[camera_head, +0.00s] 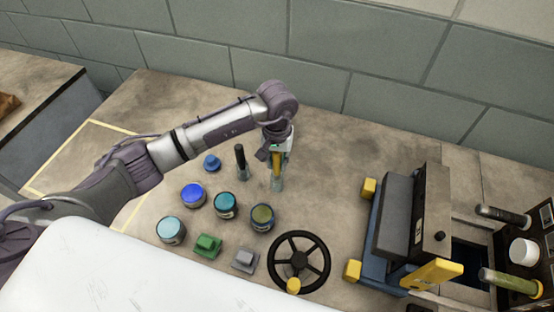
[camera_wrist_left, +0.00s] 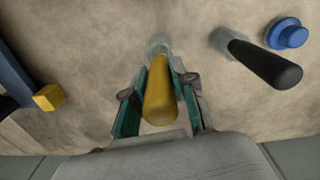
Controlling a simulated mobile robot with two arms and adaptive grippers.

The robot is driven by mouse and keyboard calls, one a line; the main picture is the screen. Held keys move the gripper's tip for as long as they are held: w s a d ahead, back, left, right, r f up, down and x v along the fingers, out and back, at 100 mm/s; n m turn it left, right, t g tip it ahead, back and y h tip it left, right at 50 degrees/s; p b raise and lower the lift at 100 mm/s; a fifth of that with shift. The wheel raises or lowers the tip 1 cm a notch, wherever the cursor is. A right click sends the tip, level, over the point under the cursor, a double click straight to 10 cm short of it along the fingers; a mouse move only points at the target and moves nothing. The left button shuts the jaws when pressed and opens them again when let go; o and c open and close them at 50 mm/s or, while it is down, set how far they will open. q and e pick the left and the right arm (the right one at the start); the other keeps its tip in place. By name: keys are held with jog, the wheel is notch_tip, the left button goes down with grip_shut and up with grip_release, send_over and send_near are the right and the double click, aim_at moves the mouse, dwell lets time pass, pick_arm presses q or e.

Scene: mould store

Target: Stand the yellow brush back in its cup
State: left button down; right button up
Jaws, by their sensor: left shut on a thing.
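The yellow brush (camera_head: 277,164) is upright below my left gripper (camera_head: 277,149), which is shut on its upper part. In the left wrist view the yellow brush (camera_wrist_left: 160,95) lies between the two fingers of the left gripper (camera_wrist_left: 160,118). A clear cup (camera_head: 277,184) is at the brush's lower end. The cup (camera_wrist_left: 158,45) also shows beyond the brush in the wrist view. The brush's lower end overlaps the cup; I cannot tell whether it rests on the bottom. My right gripper is not in view.
A black-handled brush (camera_head: 240,157) stands in another clear cup (camera_head: 243,174) just left. A blue knob-like piece (camera_head: 212,162), several paint jars (camera_head: 262,217) and a black handwheel (camera_head: 299,262) are nearby. A blue-framed press (camera_head: 408,220) stands right. The bench behind the cup is clear.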

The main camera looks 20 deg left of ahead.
pick_arm(q)
jog(key=c, duration=0.9)
grip_release()
jog(key=shift+o, duration=0.2)
notch_tip(320, 180, up, 12)
dwell(0.4)
